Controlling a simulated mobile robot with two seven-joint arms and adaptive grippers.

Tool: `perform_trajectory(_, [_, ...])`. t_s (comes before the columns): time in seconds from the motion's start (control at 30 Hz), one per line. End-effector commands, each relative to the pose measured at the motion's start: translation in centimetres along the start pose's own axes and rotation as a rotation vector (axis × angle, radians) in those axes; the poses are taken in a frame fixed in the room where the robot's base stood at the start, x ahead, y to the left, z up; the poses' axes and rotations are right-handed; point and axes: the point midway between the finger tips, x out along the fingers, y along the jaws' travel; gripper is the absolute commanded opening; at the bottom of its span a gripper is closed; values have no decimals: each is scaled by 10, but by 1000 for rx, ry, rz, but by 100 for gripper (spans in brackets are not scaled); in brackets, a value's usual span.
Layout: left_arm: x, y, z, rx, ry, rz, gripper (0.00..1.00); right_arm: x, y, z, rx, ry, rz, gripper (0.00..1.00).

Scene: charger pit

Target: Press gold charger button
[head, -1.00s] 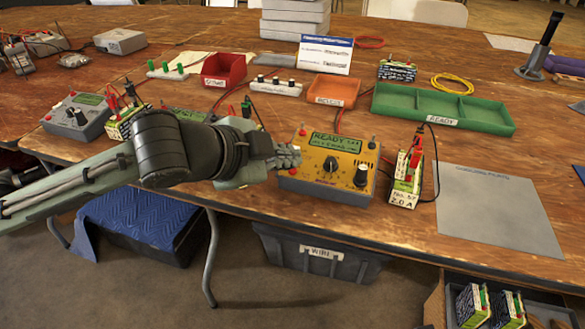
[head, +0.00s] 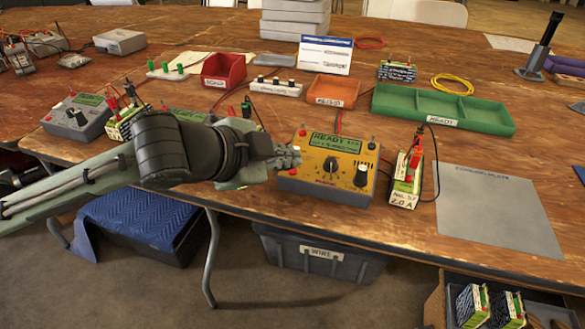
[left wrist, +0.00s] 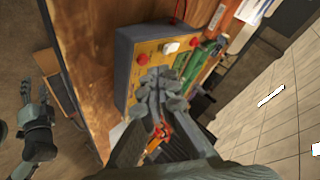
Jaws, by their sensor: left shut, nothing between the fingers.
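The gold charger (head: 318,187) stands near the table's front edge, with a green "READY" display (head: 338,143), a black knob (head: 330,164) and small red parts on its face. My left gripper (head: 288,158) is shut and empty, its fingertips at the charger's left side, overlapping its face in the head view. In the left wrist view the shut fingertips (left wrist: 158,88) are in front of the charger (left wrist: 124,70), covering part of its panel. A red button (left wrist: 143,59) and a white switch (left wrist: 170,47) show beyond them. I cannot tell whether the fingertips touch the panel.
A battery pack (head: 405,185) with leads stands just right of the charger. A grey plate (head: 495,215) lies farther right, and a green tray (head: 445,106) behind. A grey charger (head: 78,117) stands at left. My right gripper (left wrist: 40,92) shows small in the left wrist view.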

Motion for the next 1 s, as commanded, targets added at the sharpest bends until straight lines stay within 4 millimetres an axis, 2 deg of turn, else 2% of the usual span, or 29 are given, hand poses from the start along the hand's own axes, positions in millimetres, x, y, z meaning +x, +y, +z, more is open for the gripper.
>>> perform_trajectory(1.0, [9,7,6,0,0,1,0,-1,0,0,0,0,0,40])
